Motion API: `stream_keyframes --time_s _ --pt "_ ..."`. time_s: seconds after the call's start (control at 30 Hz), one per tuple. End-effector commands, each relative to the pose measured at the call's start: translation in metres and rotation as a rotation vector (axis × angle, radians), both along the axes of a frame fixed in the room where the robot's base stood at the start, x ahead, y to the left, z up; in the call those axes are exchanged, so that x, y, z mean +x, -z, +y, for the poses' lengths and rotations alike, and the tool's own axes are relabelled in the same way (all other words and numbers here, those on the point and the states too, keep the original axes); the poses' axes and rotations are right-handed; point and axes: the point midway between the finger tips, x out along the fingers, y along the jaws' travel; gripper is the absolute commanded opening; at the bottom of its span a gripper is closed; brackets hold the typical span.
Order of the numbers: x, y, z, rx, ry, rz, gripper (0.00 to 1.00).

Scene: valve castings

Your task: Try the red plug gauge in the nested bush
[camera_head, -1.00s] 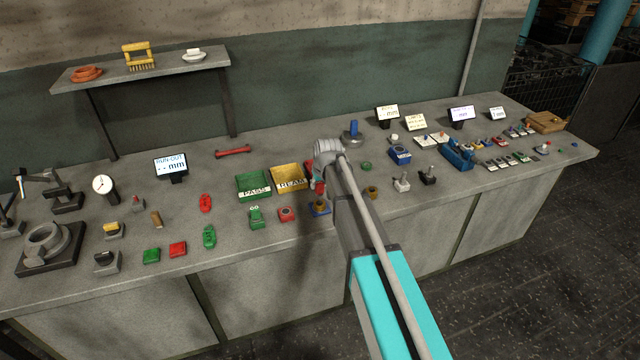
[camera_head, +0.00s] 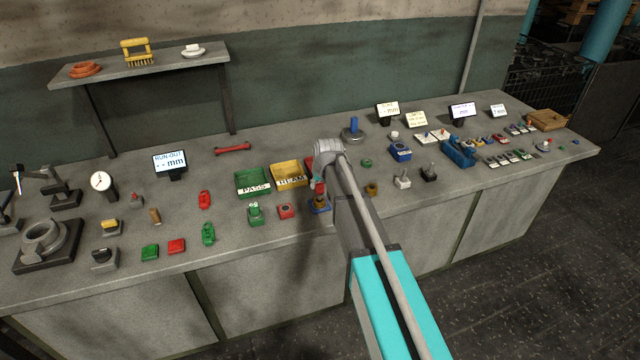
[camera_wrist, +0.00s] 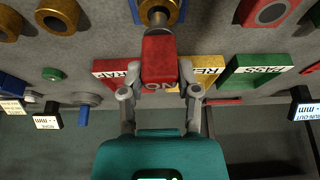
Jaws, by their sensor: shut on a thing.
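My gripper (camera_wrist: 158,88) is shut on the red plug gauge (camera_wrist: 160,55), whose block carries the letters "NO". The gauge's grey steel pin points at the brass nested bush (camera_wrist: 174,12), which sits in a blue holder (camera_wrist: 134,12) at the top of the wrist view. The pin's end is at the bush's bore; I cannot tell how far inside it is. In the head view my gripper (camera_head: 318,184) is directly above the bush (camera_head: 320,202) and its blue holder (camera_head: 321,211) near the bench's front edge, and my arm partly hides the gauge.
A red block with a round recess (camera_head: 285,211) and a green GO gauge (camera_head: 254,214) stand left of the bush. Behind are the green PASS tray (camera_head: 252,176) and yellow tray (camera_head: 289,170). A red tray (camera_wrist: 108,70) is close by. A loose brass bush (camera_head: 372,188) stands right.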

Motion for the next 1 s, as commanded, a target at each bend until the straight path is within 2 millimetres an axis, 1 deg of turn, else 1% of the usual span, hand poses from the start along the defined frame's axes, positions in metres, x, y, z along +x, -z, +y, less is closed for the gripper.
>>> stream_keyframes --time_s 0.67,1.0 --pt "0.0 0.007 0.0 0.0 0.0 0.0 0.0" --pt "0.0 0.006 -0.0001 0.0 0.0 0.0 0.0"
